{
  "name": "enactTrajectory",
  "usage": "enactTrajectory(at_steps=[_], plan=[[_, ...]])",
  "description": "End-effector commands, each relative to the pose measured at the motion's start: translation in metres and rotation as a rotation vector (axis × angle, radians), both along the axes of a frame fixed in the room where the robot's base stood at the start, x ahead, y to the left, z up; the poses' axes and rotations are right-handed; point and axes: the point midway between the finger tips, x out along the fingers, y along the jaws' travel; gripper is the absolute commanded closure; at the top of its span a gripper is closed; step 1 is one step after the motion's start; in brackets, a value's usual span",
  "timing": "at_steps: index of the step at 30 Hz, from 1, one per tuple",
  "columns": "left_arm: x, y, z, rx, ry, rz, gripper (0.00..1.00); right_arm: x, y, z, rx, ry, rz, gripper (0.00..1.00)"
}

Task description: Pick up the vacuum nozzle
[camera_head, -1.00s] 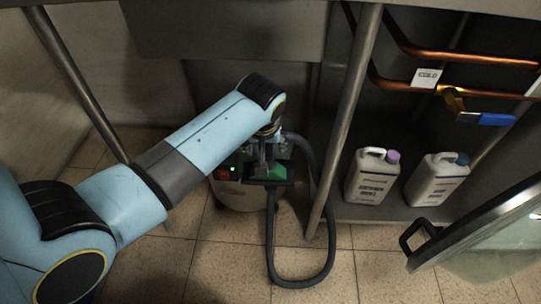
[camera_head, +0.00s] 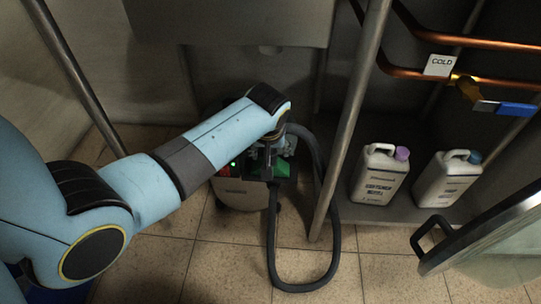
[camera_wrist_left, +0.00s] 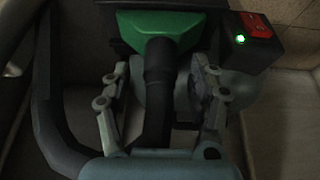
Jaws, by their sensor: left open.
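The vacuum (camera_head: 235,193), a pale squat body with a dark top, stands on the tiled floor under the sink. A green piece with a black tube, apparently the nozzle (camera_wrist_left: 157,62), sits at its top; it also shows in the head view (camera_head: 285,169). My left gripper (camera_head: 266,158) points down over it, partly hidden by my own wrist. In the left wrist view my left gripper (camera_wrist_left: 160,72) is open, with one finger on each side of the black tube. I cannot tell if either finger touches it. My right gripper is not in view.
The black hose (camera_head: 272,240) loops forward on the floor. A metal leg (camera_head: 345,130) stands right of the vacuum. Two white jugs (camera_head: 380,185) (camera_head: 445,187), copper pipes (camera_head: 420,77) and a glass door (camera_head: 500,245) are at the right. Floor in front is clear.

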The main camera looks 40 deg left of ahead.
Motion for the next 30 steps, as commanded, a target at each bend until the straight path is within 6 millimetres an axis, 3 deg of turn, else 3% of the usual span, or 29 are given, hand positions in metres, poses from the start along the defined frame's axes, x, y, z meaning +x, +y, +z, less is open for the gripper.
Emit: enactTrajectory(at_steps=[5,18,30], plan=[[0.0001,0.0002,0.0007,0.001,-0.001,0.0,0.42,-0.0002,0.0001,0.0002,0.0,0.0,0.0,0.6],[-0.0002,0.0003,0.0005,0.001,0.0,0.0,1.0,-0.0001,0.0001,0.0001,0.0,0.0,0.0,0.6],[0.0001,0.0002,0.0012,0.001,-0.001,0.0,1.0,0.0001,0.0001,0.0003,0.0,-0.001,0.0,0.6]])
